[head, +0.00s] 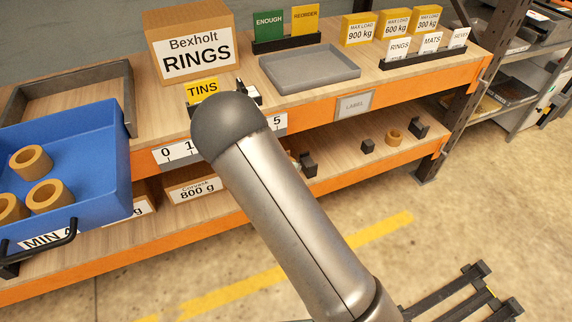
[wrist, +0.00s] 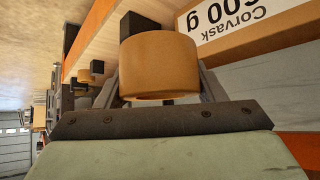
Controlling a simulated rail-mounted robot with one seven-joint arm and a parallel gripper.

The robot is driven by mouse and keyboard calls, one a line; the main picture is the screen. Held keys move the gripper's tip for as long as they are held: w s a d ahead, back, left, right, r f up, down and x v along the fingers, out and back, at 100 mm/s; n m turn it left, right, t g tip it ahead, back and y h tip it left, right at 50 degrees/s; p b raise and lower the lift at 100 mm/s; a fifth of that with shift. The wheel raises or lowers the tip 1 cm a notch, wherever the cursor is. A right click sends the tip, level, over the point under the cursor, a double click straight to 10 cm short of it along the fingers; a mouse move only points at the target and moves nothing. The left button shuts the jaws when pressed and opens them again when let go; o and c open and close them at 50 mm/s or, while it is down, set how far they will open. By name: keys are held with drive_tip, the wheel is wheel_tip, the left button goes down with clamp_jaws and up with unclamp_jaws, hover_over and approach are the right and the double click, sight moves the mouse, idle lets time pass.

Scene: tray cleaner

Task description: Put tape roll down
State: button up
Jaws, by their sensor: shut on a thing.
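My gripper (wrist: 160,75) is shut on a tan tape roll (wrist: 162,66), which fills the middle of the wrist view between the fingers. The gripper and the held roll are hidden behind my arm in the head view. The wrist view shows the lower shelf board (wrist: 110,45) close by, but I cannot tell whether the roll touches it. Another tan roll (head: 395,136) stands on the lower shelf at the right and also shows small in the wrist view (wrist: 88,77).
A Corvask box (wrist: 245,25) is close beside the held roll. Black blocks (head: 368,146) stand on the lower shelf. A blue tray (head: 95,145) with three tan rolls is at the left. A grey tray (head: 310,68) and signs stand on the upper shelf.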

drive_tip(key=shift+w+d+r, duration=0.1)
drive_tip(key=shift+d+r, duration=0.05)
drive_tip(key=shift+d, duration=0.3)
drive_tip(key=s+d+r+n, duration=0.1)
drive_tip(key=s+d+r, duration=0.2)
drive_tip(key=r, duration=0.6)
drive_tip(key=s+d+r+n+y, duration=0.1)
drive_tip(key=s+d+r, duration=0.2)
drive_tip(key=d+r, duration=0.3)
wheel_tip(320, 180, up, 4)
drive_tip(key=shift+s+f+t, duration=0.15)
drive_tip(key=shift+s+t, duration=0.1)
drive_tip(key=shift+t, duration=0.05)
